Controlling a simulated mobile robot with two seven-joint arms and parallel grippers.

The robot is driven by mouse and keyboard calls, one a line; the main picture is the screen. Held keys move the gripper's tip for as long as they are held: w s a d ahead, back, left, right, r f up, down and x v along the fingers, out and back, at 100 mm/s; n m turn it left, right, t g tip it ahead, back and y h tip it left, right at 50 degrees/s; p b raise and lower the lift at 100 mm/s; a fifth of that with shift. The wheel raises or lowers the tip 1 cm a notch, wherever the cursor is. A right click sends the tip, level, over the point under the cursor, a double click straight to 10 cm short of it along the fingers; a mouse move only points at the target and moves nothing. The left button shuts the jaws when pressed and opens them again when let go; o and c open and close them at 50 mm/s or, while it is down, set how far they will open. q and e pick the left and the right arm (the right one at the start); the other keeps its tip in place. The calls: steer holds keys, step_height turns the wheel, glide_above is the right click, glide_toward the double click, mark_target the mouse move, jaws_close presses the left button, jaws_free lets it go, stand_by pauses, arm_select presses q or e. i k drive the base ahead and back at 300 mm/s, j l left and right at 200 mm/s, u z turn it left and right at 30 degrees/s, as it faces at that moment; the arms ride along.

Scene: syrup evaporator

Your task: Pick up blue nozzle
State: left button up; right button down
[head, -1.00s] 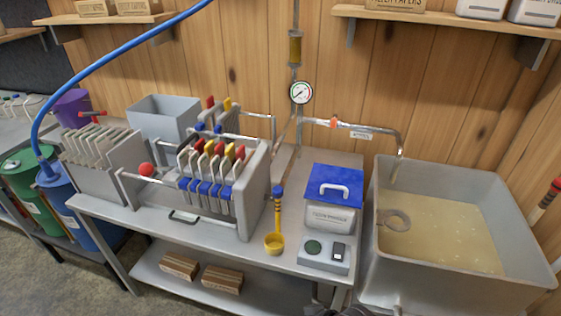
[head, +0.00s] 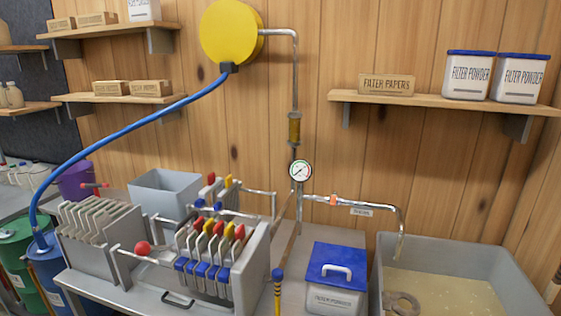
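A blue hose (head: 130,130) hangs from a round yellow reel (head: 231,32) on the wall. It droops to the left and its lower end (head: 38,236) goes down at the blue drum (head: 50,268) at the left edge. The end is small, and I cannot tell a separate blue nozzle there. Neither of my grippers shows in the head view.
A filter press (head: 215,252) with a red ball knob (head: 142,248) stands on the bench, with a grey bin (head: 163,190) behind it. A blue-lidded tub (head: 335,285) and a tank of pale liquid (head: 445,262) are to the right. Shelves (head: 440,99) line the wall.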

mark_target(43, 248)
steer(key=u, duration=1.55)
steer(key=z, duration=0.3)
steer(key=i+j+z, duration=0.45)
steer(key=j+z, duration=0.3)
steer(key=i+j+z, duration=0.15)
steer(key=j, duration=0.25)
steer(key=i+j+z, duration=0.15)
steer(key=j, duration=0.25)
steer(key=i+j, duration=0.1)
steer(key=j, duration=0.35)
steer(key=i+j, duration=0.15)
steer(key=j, duration=0.3)
steer(key=i+j+z, duration=0.1)
steer(key=j, duration=0.35)
steer(key=i+j, duration=0.1)
steer(key=j, duration=0.3)
